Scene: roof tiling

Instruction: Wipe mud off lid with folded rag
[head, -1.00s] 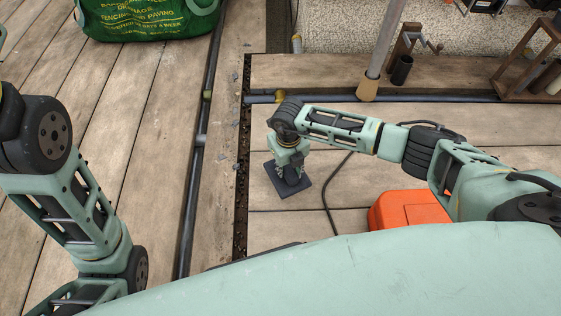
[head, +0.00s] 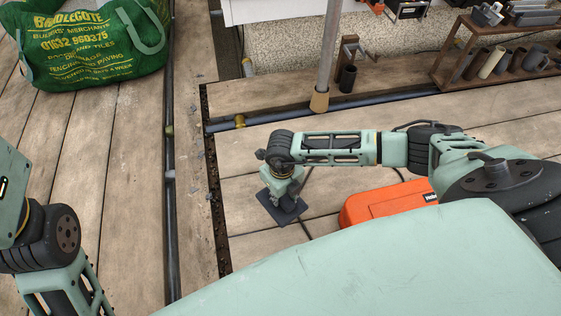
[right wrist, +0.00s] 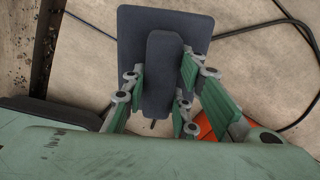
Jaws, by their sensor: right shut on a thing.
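My right gripper (head: 285,192) points down and is shut on the raised ridge of a dark blue-grey square pad (head: 292,216), which looks like the folded rag. In the right wrist view, the pad (right wrist: 188,28) lies flat beyond the fingers, with its ridge (right wrist: 163,60) between them. I cannot tell whether the pad touches the planks. An orange case (head: 385,203) with a smooth lid stands to the right of the pad, partly hidden by my body. No mud shows on its visible part. My left gripper is out of view; only the left arm shows.
A green bag (head: 95,60) stands at the back left. A dark pipe (head: 169,200) runs along the planks. A pole (head: 327,55) and a rack of tubes (head: 500,60) stand at the back. A black cable (right wrist: 290,20) lies near the pad. Planks (head: 100,150) at left are clear.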

